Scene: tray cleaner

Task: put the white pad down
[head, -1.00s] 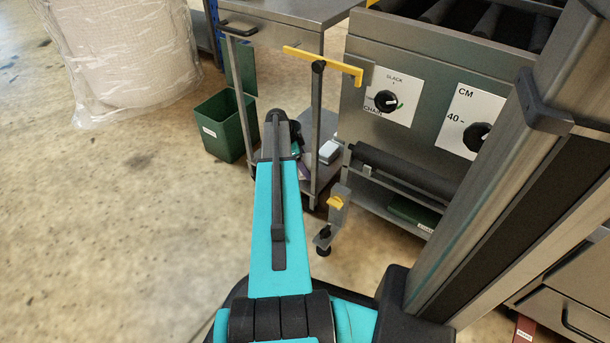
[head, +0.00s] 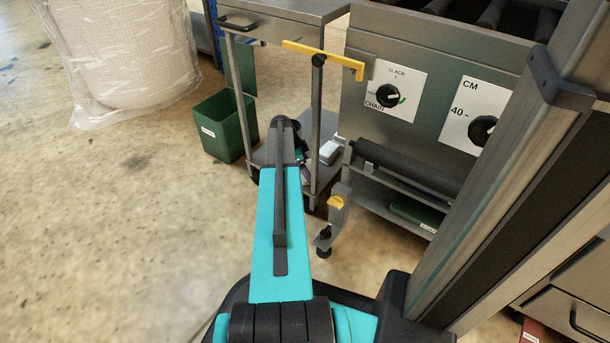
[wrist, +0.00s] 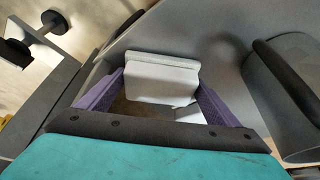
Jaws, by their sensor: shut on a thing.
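The white pad (wrist: 160,78) is a pale block between the two purple fingers of my gripper (wrist: 159,84) in the wrist view. The fingers are shut on its two sides. A smaller white piece (wrist: 189,114) shows just below it; I cannot tell whether it is part of the pad. In the head view my arm hides most of the gripper (head: 303,165), which is low at the cart. A white block (head: 330,151) shows just right of it, over the lower shelf (head: 322,178), and seems to be the pad. Whether it touches the shelf is unclear.
The machine with dials (head: 388,95) is at right, with a dark roller (head: 408,166) below. The floor at left is open.

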